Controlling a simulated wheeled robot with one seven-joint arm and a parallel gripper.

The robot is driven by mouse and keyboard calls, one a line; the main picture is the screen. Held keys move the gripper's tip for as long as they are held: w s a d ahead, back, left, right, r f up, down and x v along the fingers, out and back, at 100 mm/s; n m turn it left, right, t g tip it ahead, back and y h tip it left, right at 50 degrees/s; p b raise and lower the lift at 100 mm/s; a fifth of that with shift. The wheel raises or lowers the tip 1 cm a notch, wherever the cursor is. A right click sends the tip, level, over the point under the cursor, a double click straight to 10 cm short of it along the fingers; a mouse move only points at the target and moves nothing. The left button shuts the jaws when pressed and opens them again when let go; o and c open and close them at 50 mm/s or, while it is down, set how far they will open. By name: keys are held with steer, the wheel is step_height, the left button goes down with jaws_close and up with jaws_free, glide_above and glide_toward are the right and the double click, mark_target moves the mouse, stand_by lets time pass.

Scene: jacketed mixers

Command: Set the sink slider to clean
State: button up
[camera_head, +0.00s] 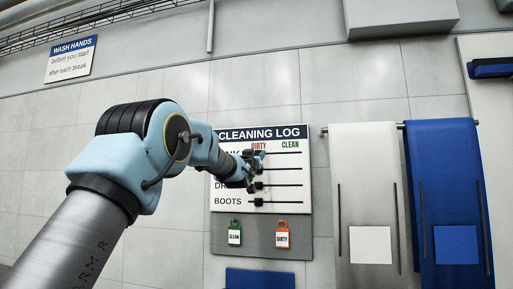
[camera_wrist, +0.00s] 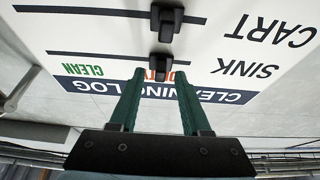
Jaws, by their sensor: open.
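The cleaning log board (camera_head: 230,202) hangs on the wall, with DIRTY at the left and CLEAN at the right of its slots. In the upside-down wrist view, the black sink slider (camera_wrist: 159,67) sits at the DIRTY end of the SINK slot (camera_wrist: 100,56). My gripper (camera_wrist: 159,78) is open, its two green fingers on either side of the sink slider at the tips. I cannot tell if they touch it. In the head view my gripper (camera_head: 257,160) is at the board and hides most of the sink slider.
The cart slider (camera_wrist: 168,20) is close beyond the sink slider. The boots slider (camera_head: 259,202) is also at the DIRTY side. A green CLEAN tag (camera_head: 234,225) and an orange DIRTY tag (camera_head: 282,225) hang below. White (camera_head: 364,180) and blue (camera_head: 446,180) hanging sheets are to the right.

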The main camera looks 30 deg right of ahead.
steer(key=shift+w+d+r, duration=0.25)
steer(key=shift+w+d, duration=0.1)
steer(key=shift+w, duration=0.05)
jaws_close()
stand_by(1.3)
